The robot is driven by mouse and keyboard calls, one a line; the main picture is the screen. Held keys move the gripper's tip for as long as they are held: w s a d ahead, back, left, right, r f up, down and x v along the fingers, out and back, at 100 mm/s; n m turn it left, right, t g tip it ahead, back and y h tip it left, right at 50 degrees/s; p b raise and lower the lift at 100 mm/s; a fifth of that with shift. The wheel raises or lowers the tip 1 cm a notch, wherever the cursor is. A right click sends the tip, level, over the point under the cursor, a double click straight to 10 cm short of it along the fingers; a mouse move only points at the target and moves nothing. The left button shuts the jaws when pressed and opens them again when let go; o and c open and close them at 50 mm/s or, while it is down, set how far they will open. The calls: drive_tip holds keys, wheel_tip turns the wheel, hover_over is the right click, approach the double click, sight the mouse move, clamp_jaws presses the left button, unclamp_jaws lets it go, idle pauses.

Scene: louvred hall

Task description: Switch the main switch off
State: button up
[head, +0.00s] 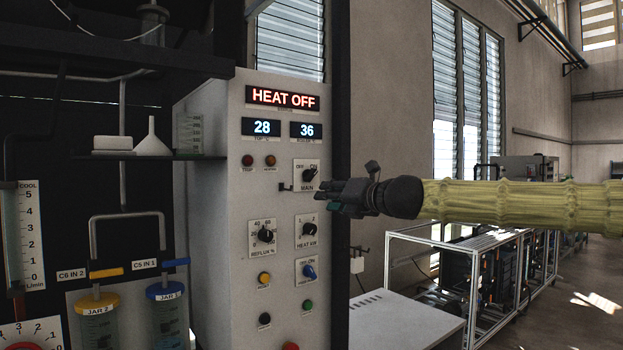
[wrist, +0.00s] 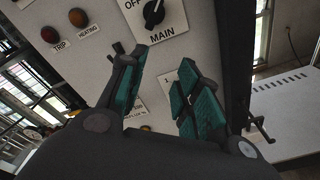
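The main switch (head: 309,175) is a black rotary knob on a white plate marked OFF, ON and MAIN, on the upper right of the light panel. Its pointer appears turned towards the ON side. It also shows at the top of the wrist view (wrist: 153,13), beyond the fingertips. My gripper (head: 330,197) is in front of the panel, just below and right of the switch. In the wrist view my gripper (wrist: 165,78) is open, its teal-padded fingers apart with nothing between them. The fingers partly hide the panel below the switch.
The display (head: 283,97) reads HEAT OFF. A small black bracket (head: 285,187) sticks out left of the switch. A white-topped bench (head: 405,318) stands lower right.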

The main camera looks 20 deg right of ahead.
drive_tip(key=m, duration=0.1)
approach(313, 176)
drive_tip(key=f, duration=0.1)
drive_tip(key=shift+t, duration=0.4)
drive_tip(key=shift+b+x, duration=0.3)
drive_tip(key=shift+x, duration=4.2)
drive_tip(key=shift+r, duration=0.15)
clamp_jaws()
